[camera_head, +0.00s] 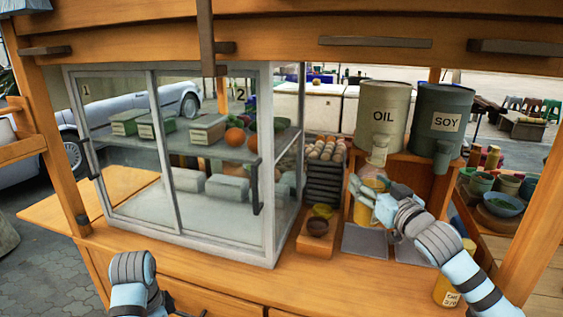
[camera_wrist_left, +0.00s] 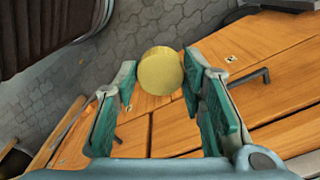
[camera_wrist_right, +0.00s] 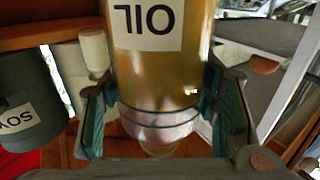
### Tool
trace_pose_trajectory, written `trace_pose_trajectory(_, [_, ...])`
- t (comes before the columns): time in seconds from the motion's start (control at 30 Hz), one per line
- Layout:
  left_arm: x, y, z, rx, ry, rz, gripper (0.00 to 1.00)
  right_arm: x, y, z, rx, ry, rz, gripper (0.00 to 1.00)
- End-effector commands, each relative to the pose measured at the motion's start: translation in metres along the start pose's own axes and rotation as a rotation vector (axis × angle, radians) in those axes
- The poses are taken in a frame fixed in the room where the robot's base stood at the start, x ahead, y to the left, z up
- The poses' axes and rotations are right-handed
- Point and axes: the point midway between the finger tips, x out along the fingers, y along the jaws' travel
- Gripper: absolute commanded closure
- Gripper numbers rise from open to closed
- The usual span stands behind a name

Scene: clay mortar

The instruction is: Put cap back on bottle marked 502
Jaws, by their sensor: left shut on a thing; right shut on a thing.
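My right gripper (camera_head: 371,191) is shut on an amber bottle (camera_head: 362,213) below the OIL dispenser in the head view. In the right wrist view the bottle (camera_wrist_right: 160,75) stands between the fingers, with the word OIL upside down on its label; no number is readable. My left gripper (camera_wrist_left: 160,85) is shut on a round yellow cap (camera_wrist_left: 160,72), above the wooden counter front. In the head view only my left forearm shows at the lower left. A second yellow bottle (camera_head: 447,287) stands at the lower right, its small label not clearly readable.
The OIL dispenser (camera_head: 383,110) and SOY dispenser (camera_head: 441,120) stand on a wooden shelf above the right gripper. A glass cabinet (camera_head: 183,225) fills the left of the counter. A small wooden box (camera_head: 317,243) holds bowls. The counter front (camera_head: 290,290) is clear.

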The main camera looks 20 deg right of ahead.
Motion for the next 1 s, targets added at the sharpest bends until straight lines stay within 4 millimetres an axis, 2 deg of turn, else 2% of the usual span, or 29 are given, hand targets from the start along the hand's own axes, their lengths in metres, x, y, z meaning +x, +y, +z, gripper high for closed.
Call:
trace_pose_trajectory(0.17, [0.0,0.0,0.0,0.0,0.0,0.0,0.72,-0.001,-0.006,-0.008,0.0,0.004,-0.023,0.95])
trace_pose_trajectory(0.27, [0.0,0.0,0.0,0.0,0.0,0.0,0.72,-0.005,-0.022,-0.023,-0.001,0.006,-0.071,0.95])
trace_pose_trajectory(0.33, [0.0,0.0,0.0,0.0,0.0,0.0,0.72,-0.012,-0.042,-0.035,-0.001,0.007,-0.121,0.95])
trace_pose_trajectory(0.43, [-0.001,0.0,0.0,0.0,0.0,0.0,0.72,-0.03,-0.081,-0.035,0.0,0.002,-0.221,0.95])
trace_pose_trajectory(0.57, [-0.003,0.0,0.0,0.0,0.0,0.0,0.72,-0.066,-0.132,-0.015,0.001,-0.003,-0.357,0.95])
trace_pose_trajectory(0.73, [-0.006,0.0,0.0,0.0,0.0,0.0,0.72,-0.132,-0.19,0.025,0.004,-0.007,-0.518,0.95])
trace_pose_trajectory(0.83, [-0.009,0.0,0.0,0.0,0.0,0.0,0.72,-0.172,-0.212,0.049,0.008,-0.007,-0.578,0.95])
trace_pose_trajectory(0.9, [-0.01,0.0,0.0,0.0,0.0,0.0,0.72,-0.192,-0.218,0.072,0.014,0.0,-0.602,0.95])
trace_pose_trajectory(1.0, [-0.011,0.0,0.0,0.0,0.0,0.0,0.72,-0.213,-0.221,0.094,0.01,0.002,-0.598,0.95])
